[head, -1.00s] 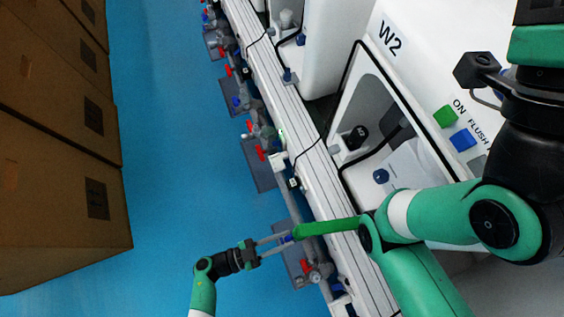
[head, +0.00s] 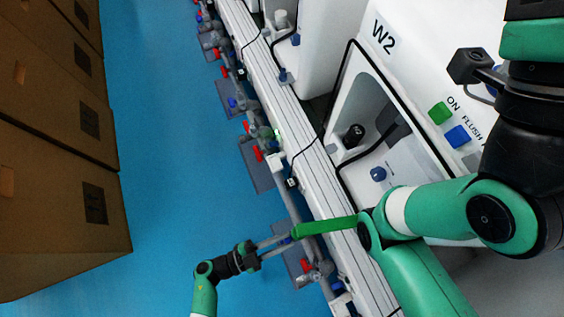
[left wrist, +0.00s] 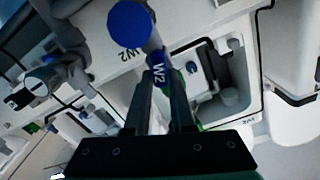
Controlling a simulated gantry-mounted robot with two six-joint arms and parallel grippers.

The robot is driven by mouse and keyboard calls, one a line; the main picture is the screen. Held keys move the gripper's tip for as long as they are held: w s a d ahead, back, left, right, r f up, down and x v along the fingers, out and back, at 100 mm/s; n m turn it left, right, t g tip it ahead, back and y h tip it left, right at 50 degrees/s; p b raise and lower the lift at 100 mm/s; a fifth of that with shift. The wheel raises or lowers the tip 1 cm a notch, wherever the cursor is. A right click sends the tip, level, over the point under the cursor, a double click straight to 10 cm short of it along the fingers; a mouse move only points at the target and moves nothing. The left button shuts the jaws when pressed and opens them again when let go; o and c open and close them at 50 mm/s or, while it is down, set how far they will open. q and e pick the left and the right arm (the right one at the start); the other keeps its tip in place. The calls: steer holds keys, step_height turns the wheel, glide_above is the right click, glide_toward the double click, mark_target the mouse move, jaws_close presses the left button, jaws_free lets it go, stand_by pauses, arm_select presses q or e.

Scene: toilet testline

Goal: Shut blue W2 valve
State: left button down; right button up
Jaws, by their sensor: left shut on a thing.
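The blue W2 valve handle (left wrist: 160,72) is between the fingertips of my left gripper (left wrist: 163,80) in the left wrist view. Its white W2 label faces the camera. The gripper is shut on the handle. In the head view my left gripper (head: 286,242) reaches in from the lower left to the pipework beside the white rail, and its fingers largely hide the blue handle there. A round blue cap (left wrist: 130,23) sits just above the handle in the left wrist view. My right gripper is not in view.
A red valve handle (head: 305,265) is close below my left gripper. More red and blue valves line the white rail (head: 285,105). The white W2 unit (head: 440,65) stands at right. Brown boxes (head: 60,190) stand at left, with clear blue floor (head: 170,130) between.

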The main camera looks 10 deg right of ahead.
arm_select(q)
steer(key=c, duration=0.8)
jaws_free()
steer(key=shift+o, duration=0.2)
steer(key=shift+a, duration=0.1)
steer(key=p+v, duration=0.1)
steer(key=v, duration=1)
steer(key=shift+a, duration=0.3)
steer(key=shift+s, duration=0.1)
